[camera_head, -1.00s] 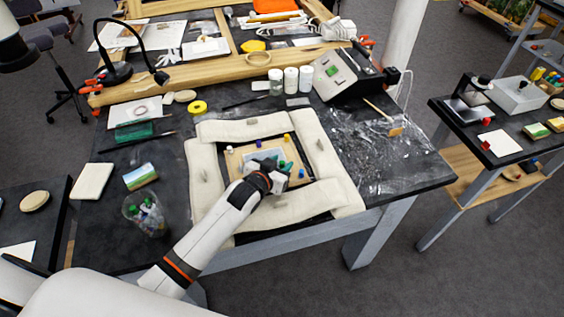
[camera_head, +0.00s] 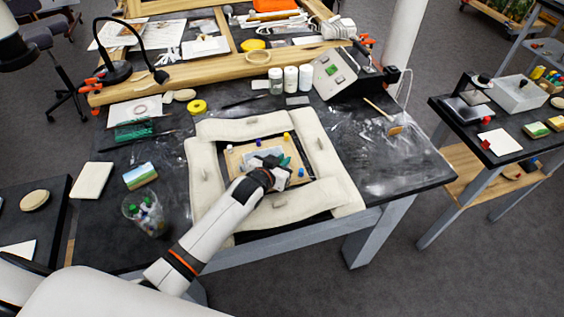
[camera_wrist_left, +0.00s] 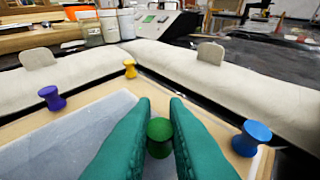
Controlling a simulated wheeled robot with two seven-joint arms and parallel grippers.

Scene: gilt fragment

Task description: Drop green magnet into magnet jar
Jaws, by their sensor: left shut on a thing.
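My left gripper (camera_head: 284,161) reaches over the small wooden board (camera_head: 236,165) inside the padded frame. In the left wrist view its two green fingers (camera_wrist_left: 159,118) are shut on the green magnet (camera_wrist_left: 160,132), which sits between their tips. I cannot tell whether the magnet still touches the board. The magnet jar (camera_head: 150,222), a clear jar with green and other pieces inside, stands at the table's front left, well to the left of the gripper. My right gripper is not in view.
On the board are a purple magnet (camera_wrist_left: 52,98), a yellow one (camera_wrist_left: 130,68) and a blue one (camera_wrist_left: 251,138). Cream padded bars (camera_head: 202,180) surround the board. A small painting (camera_head: 140,175) and a pale block (camera_head: 92,180) lie near the jar. White bottles (camera_head: 291,77) stand behind.

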